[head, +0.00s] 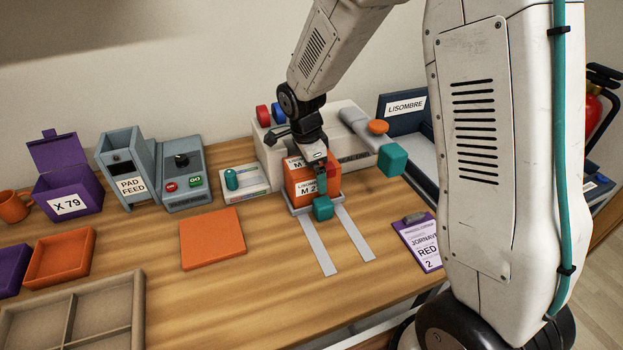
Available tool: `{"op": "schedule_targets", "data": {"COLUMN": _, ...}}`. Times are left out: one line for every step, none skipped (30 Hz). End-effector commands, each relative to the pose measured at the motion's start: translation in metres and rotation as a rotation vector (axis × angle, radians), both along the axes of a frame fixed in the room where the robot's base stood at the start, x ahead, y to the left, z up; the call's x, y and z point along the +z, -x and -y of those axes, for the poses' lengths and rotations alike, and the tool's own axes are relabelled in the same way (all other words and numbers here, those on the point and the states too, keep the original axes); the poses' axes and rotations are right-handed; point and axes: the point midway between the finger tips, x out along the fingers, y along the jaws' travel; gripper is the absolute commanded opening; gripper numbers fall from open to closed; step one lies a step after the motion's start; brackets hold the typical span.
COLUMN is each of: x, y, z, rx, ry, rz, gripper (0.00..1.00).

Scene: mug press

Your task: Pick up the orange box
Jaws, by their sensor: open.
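The orange box (299,190) stands on a grey metal plate with two pale strips running toward the front of the table. It carries white labels, one reading "M 2" as far as it shows. My gripper (321,186) points down over the box's front side and hides part of its top and face. It is open; its jaws are small and partly hidden, so I cannot tell whether they touch the box. A teal block (323,208) shows at the lower end of the gripper, in front of the box.
A pale machine (270,150) with a grey lever and a teal end (392,160) stands behind the box. A purple clipboard (420,240) lies at right. An orange mat (212,239), a grey button unit (182,175) and a pad feeder (128,170) are at left.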

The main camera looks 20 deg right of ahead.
Motion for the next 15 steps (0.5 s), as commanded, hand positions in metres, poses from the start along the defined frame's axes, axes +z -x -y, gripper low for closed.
{"op": "schedule_targets", "data": {"x": 0.0002, "y": 0.0000, "z": 0.0001, "rx": 0.000, "ry": 0.000, "rz": 0.000, "gripper": 1.00}}
{"op": "schedule_targets", "data": {"x": 0.0002, "y": 0.0000, "z": 0.0001, "rx": 0.000, "ry": 0.000, "rz": 0.000, "gripper": 1.00}}
{"op": "schedule_targets", "data": {"x": 0.0003, "y": 0.0001, "z": 0.0001, "rx": 0.000, "ry": 0.000, "rz": 0.000, "gripper": 1.00}}
{"op": "schedule_targets", "data": {"x": 0.0003, "y": 0.0001, "z": 0.0001, "rx": 0.000, "ry": 0.000, "rz": 0.000, "gripper": 0.92}}
{"op": "schedule_targets", "data": {"x": 0.0003, "y": 0.0001, "z": 0.0001, "rx": 0.000, "ry": 0.000, "rz": 0.000, "gripper": 0.83}}
{"op": "schedule_targets", "data": {"x": 0.0003, "y": 0.0001, "z": 0.0001, "rx": 0.000, "ry": 0.000, "rz": 0.000, "gripper": 0.72}}
{"op": "schedule_targets", "data": {"x": 0.0003, "y": 0.0001, "z": 0.0001, "rx": 0.000, "ry": 0.000, "rz": 0.000, "gripper": 0.64}}
{"op": "schedule_targets", "data": {"x": 0.0004, "y": 0.0001, "z": 0.0001, "rx": 0.000, "ry": 0.000, "rz": 0.000, "gripper": 0.56}}
{"op": "schedule_targets", "data": {"x": 0.0004, "y": 0.0001, "z": 0.0001, "rx": 0.000, "ry": 0.000, "rz": 0.000, "gripper": 0.46}}
{"op": "schedule_targets", "data": {"x": 0.0004, "y": 0.0001, "z": 0.0001, "rx": 0.000, "ry": 0.000, "rz": 0.000, "gripper": 0.46}}
{"op": "schedule_targets", "data": {"x": 0.0007, "y": -0.0001, "z": 0.0000, "rx": 0.000, "ry": 0.000, "rz": 0.000, "gripper": 0.46}}
{"op": "schedule_targets", "data": {"x": 0.0007, "y": -0.0001, "z": 0.0000, "rx": 0.000, "ry": 0.000, "rz": 0.000, "gripper": 0.46}}
{"op": "schedule_targets", "data": {"x": 0.0007, "y": -0.0001, "z": 0.0000, "rx": 0.000, "ry": 0.000, "rz": 0.000, "gripper": 0.46}}
{"op": "schedule_targets", "data": {"x": 0.0007, "y": -0.0001, "z": 0.0000, "rx": 0.000, "ry": 0.000, "rz": 0.000, "gripper": 0.46}}
{"op": "schedule_targets", "data": {"x": 0.0008, "y": -0.0001, "z": 0.0000, "rx": 0.000, "ry": 0.000, "rz": 0.000, "gripper": 0.46}}
